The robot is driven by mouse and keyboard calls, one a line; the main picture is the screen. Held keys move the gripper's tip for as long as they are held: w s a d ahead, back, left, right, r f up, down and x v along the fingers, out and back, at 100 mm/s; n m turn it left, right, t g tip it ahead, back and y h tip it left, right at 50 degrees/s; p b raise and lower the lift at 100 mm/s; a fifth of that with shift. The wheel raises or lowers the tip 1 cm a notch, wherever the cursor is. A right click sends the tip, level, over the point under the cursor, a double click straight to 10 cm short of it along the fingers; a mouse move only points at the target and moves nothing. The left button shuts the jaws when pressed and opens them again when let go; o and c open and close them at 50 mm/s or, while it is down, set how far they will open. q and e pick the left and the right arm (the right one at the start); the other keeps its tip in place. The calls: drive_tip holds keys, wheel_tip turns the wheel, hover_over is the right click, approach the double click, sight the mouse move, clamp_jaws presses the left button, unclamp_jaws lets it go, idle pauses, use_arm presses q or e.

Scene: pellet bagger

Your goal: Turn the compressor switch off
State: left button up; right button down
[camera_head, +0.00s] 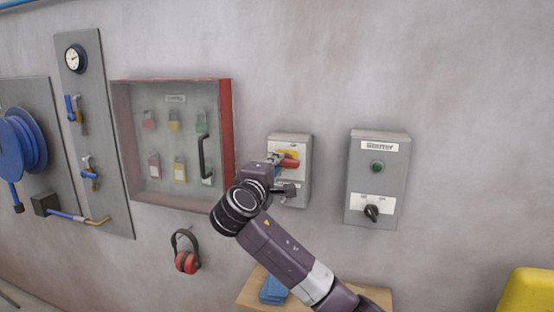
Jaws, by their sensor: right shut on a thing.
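A small grey switch box (304,186) is on the wall right of centre. It carries a yellow plate with a red rotary handle (289,162), which appears to lie roughly sideways. My right gripper (275,161) reaches up from below and is shut on the red handle. The gripper hides the left and lower parts of the box. A larger grey control box (360,160) to the right has a green round light and a black knob (371,213). I cannot read the labels clearly enough to tell which is named compressor. My left gripper is not in view.
A red-framed lockout cabinet (226,130) with padlocks hangs left of the switch box. Red ear muffs (186,262) hang below it. A wooden shelf (250,290) with blue items is under my right arm. A yellow object (530,292) stands at lower right.

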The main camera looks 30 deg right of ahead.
idle(0.3)
drive_tip(key=c, duration=1.9)
unclamp_jaws()
drive_tip(key=shift+d, duration=0.1)
drive_tip(key=v, duration=1.2)
